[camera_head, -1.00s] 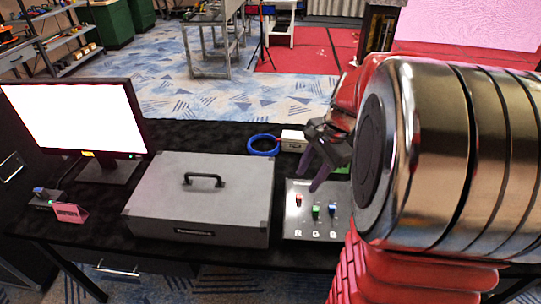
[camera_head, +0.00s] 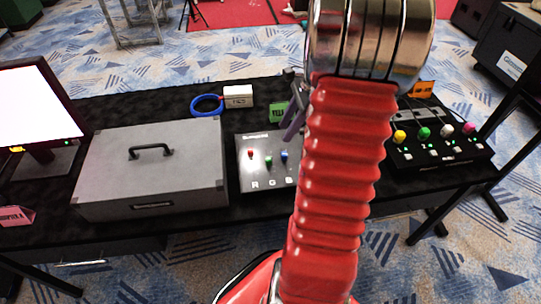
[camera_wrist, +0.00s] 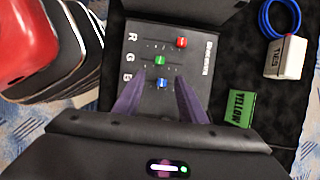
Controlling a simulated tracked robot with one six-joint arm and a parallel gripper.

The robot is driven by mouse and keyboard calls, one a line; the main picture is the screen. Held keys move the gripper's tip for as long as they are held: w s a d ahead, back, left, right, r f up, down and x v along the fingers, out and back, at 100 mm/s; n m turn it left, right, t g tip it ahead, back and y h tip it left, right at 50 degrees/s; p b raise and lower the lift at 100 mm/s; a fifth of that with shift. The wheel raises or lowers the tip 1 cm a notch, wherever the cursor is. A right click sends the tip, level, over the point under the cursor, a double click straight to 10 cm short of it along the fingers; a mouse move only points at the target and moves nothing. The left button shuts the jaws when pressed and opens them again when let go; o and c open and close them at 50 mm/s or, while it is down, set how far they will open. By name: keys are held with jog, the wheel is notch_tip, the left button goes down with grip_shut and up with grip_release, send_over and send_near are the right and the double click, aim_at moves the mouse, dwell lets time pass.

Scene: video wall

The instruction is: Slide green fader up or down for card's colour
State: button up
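The grey fader panel (camera_head: 244,180), lettered R, G and B, lies on the black table. Its red fader (camera_head: 250,153), green fader (camera_head: 268,160) and blue fader (camera_head: 284,155) have small coloured knobs. The green knob (camera_wrist: 160,60) sits between red (camera_wrist: 181,42) and blue (camera_wrist: 162,84) in the wrist view. A green card (camera_wrist: 240,107) printed YELLOW stands beside the panel; it is partly hidden behind my arm in the head view (camera_head: 278,112). My gripper (camera_wrist: 160,76) is open, its purple fingers apart over the panel's blue and green side, touching no knob that I can see.
A grey case (camera_head: 150,185) with a handle is left of the panel. A blue ring (camera_head: 206,106) and a white TIES box (camera_head: 238,96) lie behind. A black box with coloured knobs (camera_head: 440,150) is at right. A lit monitor (camera_head: 38,105) stands far left.

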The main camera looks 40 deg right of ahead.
aim_at(269, 158)
jog(key=x, duration=1.3)
jog(key=shift+f, duration=0.25)
jog(key=shift+c, duration=0.5)
grip_shut()
